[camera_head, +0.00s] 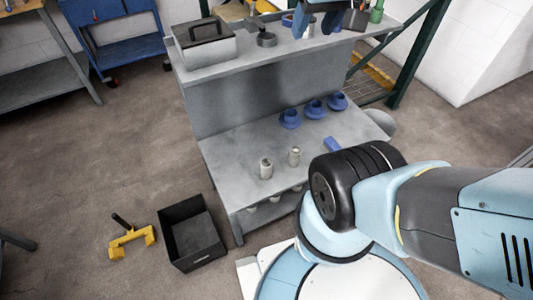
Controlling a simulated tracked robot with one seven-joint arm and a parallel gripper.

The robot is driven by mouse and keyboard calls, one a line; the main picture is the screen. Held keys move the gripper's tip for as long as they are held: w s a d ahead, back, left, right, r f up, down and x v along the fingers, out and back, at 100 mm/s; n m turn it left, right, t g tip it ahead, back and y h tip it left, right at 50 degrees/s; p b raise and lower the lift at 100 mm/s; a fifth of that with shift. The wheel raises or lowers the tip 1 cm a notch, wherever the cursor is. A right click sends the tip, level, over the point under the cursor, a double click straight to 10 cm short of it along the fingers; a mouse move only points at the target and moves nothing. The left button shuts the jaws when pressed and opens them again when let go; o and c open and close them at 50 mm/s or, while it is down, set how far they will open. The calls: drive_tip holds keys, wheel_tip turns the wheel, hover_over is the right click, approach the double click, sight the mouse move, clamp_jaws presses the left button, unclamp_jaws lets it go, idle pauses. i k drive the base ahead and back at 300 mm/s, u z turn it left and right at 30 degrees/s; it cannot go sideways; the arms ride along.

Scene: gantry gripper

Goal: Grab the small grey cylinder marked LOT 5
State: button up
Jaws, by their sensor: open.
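Two small pale grey cylinders stand upright on the bench's lower worktop (231,160). One cylinder (266,169) is nearer the front left, and the other cylinder (294,157) is just behind it to the right. Any lot marking is too small to read, so I cannot tell which is LOT 5. My gripper (316,24) shows at the top edge, partly cut off. Its blue fingers are apart, over the upper shelf, well away from both cylinders. I see nothing between them.
Several blue round parts (313,109) stand behind the cylinders. Paler pieces show below the worktop. The upper shelf (260,60) holds a grey toolbox (203,45). A black crate (190,234) and a yellow tool (131,241) are on the floor at left.

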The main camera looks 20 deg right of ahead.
sight(265, 163)
drive_tip(key=z, duration=1.35)
drive_tip(key=k, duration=1.8)
drive_tip(key=u, duration=1.55)
drive_tip(key=i, duration=1)
drive_tip(key=z, duration=0.05)
